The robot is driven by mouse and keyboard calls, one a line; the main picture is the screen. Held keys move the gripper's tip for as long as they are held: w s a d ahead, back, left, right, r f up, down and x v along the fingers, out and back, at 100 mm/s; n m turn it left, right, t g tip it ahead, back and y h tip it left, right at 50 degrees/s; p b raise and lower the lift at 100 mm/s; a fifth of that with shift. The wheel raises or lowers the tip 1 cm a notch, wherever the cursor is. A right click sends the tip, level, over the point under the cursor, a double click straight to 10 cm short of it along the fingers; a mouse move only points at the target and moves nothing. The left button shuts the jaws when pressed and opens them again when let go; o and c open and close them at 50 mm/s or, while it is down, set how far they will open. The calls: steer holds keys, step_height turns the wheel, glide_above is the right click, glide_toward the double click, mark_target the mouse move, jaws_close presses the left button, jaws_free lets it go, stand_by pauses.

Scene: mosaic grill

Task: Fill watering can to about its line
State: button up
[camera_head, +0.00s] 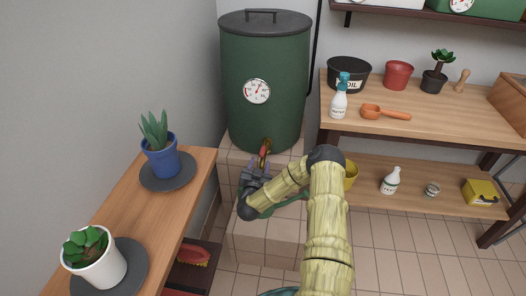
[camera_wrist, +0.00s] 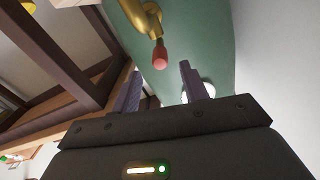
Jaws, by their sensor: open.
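A dark green barrel (camera_head: 265,85) with a black lid and a round gauge (camera_head: 257,91) stands on a tiled block. Its brass tap with a red tip (camera_head: 264,151) is low on the front; the tap also shows in the wrist view (camera_wrist: 159,52). My gripper (camera_head: 256,172) is open and empty, just below and in front of the tap. In the wrist view its two fingers (camera_wrist: 160,90) point toward the barrel, apart from the red tip. A green piece (camera_head: 291,205) shows behind my arm; I cannot tell if it is the watering can. No fill line is visible.
A wooden shelf at left holds a blue potted plant (camera_head: 161,159) and a white potted plant (camera_head: 96,262). The workbench (camera_head: 440,120) at right holds pots, a spray bottle (camera_head: 339,101) and an orange scoop (camera_head: 384,112). A yellow vessel (camera_head: 351,175) is partly behind my arm.

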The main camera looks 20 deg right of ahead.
mark_target(263, 149)
steer(key=b+x, duration=0.1)
steer(key=x, duration=0.8)
steer(key=shift+w+d, duration=0.15)
jaws_close()
